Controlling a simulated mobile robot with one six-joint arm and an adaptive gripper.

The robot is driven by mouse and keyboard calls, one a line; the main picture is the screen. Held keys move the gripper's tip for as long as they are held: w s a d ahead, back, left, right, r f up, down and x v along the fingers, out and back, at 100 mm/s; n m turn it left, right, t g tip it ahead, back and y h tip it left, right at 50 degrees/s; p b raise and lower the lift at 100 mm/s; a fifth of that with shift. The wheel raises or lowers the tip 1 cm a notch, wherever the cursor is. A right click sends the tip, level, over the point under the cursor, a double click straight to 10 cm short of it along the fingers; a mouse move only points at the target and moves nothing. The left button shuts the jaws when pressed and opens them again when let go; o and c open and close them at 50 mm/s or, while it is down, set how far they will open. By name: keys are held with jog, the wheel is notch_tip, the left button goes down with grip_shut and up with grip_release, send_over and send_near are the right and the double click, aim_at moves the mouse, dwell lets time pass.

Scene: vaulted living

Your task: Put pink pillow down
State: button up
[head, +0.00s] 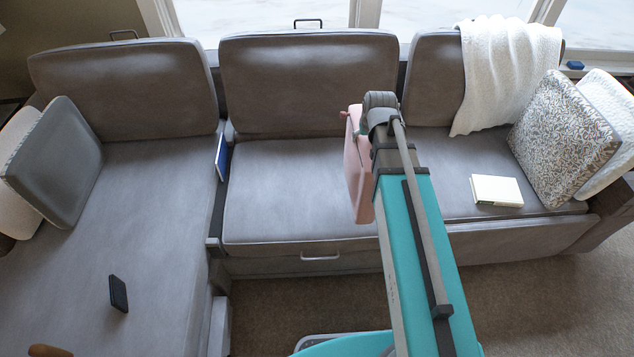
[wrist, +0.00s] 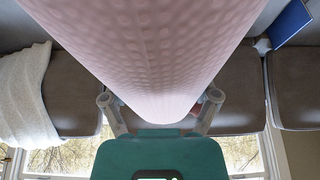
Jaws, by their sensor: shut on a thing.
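The pink pillow (head: 357,172) hangs in front of the grey sofa's middle section (head: 290,185) in the head view, partly hidden behind my arm. Its dimpled pink surface (wrist: 150,45) fills the upper middle of the wrist view. My gripper (wrist: 158,106) is shut on the pillow's edge, with a finger on either side. In the head view my arm hides most of the gripper. The pillow looks upright above the seat; whether its lower edge touches the seat I cannot tell.
A white book (head: 497,190) lies on the right seat, near a patterned pillow (head: 563,140) and a white throw (head: 508,70). A blue book (head: 222,157) stands in the gap left of the middle seat. A dark phone-like object (head: 118,293) lies on the left section. The middle seat looks clear.

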jog(key=shift+s+a+m, duration=0.2)
jog(key=shift+a+m, duration=0.1)
jog(key=shift+a, duration=0.05)
jog(key=w+a+f+b, duration=0.1)
jog(key=w+f+b, duration=0.8)
jog(key=w, duration=0.4)
dwell(0.4)
jog(key=shift+w, duration=0.15)
